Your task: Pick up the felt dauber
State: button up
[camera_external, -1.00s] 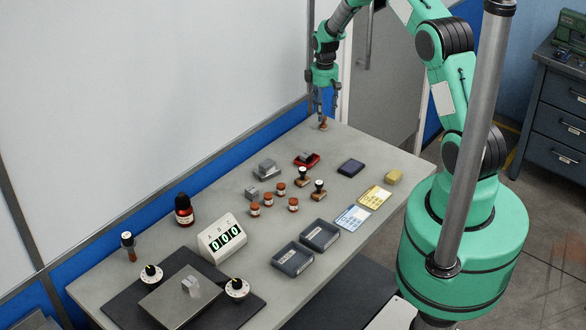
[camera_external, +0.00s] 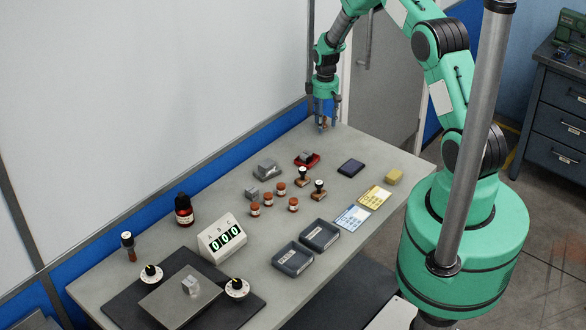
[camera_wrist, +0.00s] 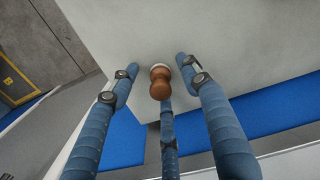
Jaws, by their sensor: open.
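The felt dauber (camera_wrist: 161,86) is a small brown wooden knob with a pale base, and it stands on the table. In the wrist view it sits between the fingers of my gripper (camera_wrist: 158,70). The fingers are blue, open and spread around it. Two are at its sides with visible gaps, and a third reaches up behind its lower end in the picture. I cannot tell whether that one touches it. In the external view my gripper (camera_external: 325,117) is low over the far corner of the table, and its fingers mostly hide the dauber.
The grey table (camera_external: 250,185) holds a red stamp pad (camera_external: 307,160), wooden-based stamps (camera_external: 319,190), small brown jars (camera_external: 267,200), two dark trays (camera_external: 293,258), a counter display (camera_external: 222,238) and a dark red bottle (camera_external: 184,211). The table around my gripper is clear. The wall stands close behind.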

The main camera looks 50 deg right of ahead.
jog(key=shift+f, duration=0.25)
jog(key=shift+c, duration=0.5)
jog(key=c, duration=1)
